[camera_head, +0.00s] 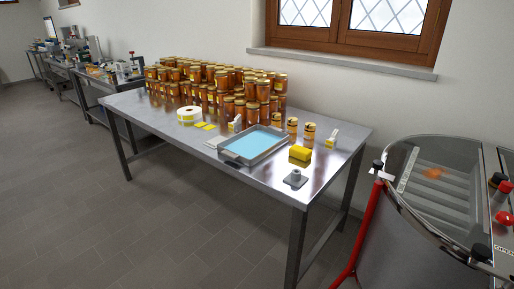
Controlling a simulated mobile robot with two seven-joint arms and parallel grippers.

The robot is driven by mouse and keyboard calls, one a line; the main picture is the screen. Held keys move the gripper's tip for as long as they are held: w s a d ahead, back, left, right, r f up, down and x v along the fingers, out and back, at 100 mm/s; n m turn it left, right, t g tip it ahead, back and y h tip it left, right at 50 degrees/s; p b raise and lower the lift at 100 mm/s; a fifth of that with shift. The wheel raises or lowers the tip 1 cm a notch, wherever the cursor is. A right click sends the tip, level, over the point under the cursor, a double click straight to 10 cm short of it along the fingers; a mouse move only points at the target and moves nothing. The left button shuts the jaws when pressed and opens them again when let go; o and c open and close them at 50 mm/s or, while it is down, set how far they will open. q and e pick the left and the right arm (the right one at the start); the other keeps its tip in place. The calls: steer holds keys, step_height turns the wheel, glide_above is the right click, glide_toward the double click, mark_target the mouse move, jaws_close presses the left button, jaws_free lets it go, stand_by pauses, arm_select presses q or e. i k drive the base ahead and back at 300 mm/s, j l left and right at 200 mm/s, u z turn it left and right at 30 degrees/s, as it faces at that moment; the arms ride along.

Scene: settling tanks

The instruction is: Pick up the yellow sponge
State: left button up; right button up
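A yellow block that looks like the yellow sponge (300,154) lies on the steel table (265,184), near its front right part. It sits just right of a grey tray (232,161) with a light blue inside, and behind a small grey metal piece (295,178). The sponge is in plain view and nothing touches it from above. Neither of my grippers shows in the head view.
Many honey jars (215,88) stand stacked at the table's back left. Small jars (309,131) stand behind the sponge. A label roll (189,115) lies left. A round steel tank (430,190) with a red-legged stand is at right. The floor (150,220) in front is clear.

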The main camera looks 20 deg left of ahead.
mark_target(299, 152)
steer(key=i+j+z, duration=0.3)
steer(key=j, duration=0.3)
steer(key=i+j+z, duration=0.35)
steer(key=j, duration=0.3)
steer(key=i+j+z, duration=0.15)
steer(key=j, duration=0.25)
